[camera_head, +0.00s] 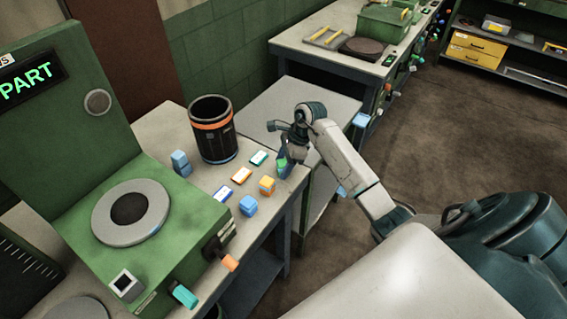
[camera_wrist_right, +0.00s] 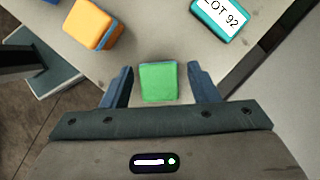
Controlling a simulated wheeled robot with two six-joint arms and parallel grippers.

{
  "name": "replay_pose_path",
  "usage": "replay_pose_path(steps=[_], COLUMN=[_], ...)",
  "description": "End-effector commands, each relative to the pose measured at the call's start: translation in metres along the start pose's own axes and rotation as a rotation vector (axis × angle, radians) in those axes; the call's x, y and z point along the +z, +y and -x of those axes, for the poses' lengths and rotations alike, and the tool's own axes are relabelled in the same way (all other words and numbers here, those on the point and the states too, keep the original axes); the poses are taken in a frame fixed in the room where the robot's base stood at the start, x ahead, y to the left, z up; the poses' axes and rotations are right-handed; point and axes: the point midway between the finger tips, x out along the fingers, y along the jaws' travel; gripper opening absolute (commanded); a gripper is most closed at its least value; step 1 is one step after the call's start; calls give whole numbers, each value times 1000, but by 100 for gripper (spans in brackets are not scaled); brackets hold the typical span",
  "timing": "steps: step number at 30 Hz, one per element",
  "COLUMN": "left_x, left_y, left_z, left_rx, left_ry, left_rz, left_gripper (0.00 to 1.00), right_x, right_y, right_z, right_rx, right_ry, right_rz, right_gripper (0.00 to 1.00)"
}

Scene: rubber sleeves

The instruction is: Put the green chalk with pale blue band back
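The green chalk (camera_head: 281,163) stands on the table near its right edge, partly hidden by my right gripper in the head view. In the right wrist view the green chalk (camera_wrist_right: 158,84) sits between the two fingers, with a thin pale blue edge at its far side. My right gripper (camera_head: 287,168) is over it. Its blue fingers (camera_wrist_right: 160,85) are spread, with a gap on each side of the chalk. My left gripper is not in view.
Close by are an orange block (camera_head: 267,186), a blue block (camera_head: 248,206) and teal (camera_head: 258,158), orange (camera_head: 241,175) and blue (camera_head: 221,194) label plates. Behind them stand a black bin (camera_head: 212,145) and another blue block (camera_head: 180,163). A green machine (camera_head: 185,240) fills the left.

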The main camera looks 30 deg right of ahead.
Motion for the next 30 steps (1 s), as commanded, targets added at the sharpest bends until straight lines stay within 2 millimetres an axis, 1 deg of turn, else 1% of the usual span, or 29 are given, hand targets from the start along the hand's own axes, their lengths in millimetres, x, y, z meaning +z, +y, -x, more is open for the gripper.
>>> replay_pose_path(steps=[7,10,13,17,24,27,30], left_x=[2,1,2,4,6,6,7], left_y=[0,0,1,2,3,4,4], left_z=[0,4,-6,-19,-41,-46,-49], left_rx=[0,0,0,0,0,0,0], left_ry=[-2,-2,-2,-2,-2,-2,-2], left_rz=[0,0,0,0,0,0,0], left_gripper=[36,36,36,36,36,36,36], right_x=[0,1,-1,-2,-2,-1,0], right_y=[0,0,-1,-2,-1,-1,0], right_z=[0,3,11,36,88,104,115], right_rx=[0,1,-4,-6,-5,-4,-2], right_ry=[0,0,1,2,2,2,1], right_rz=[0,0,1,3,2,1,0], right_gripper=[54,54,54,54,54,54,54])
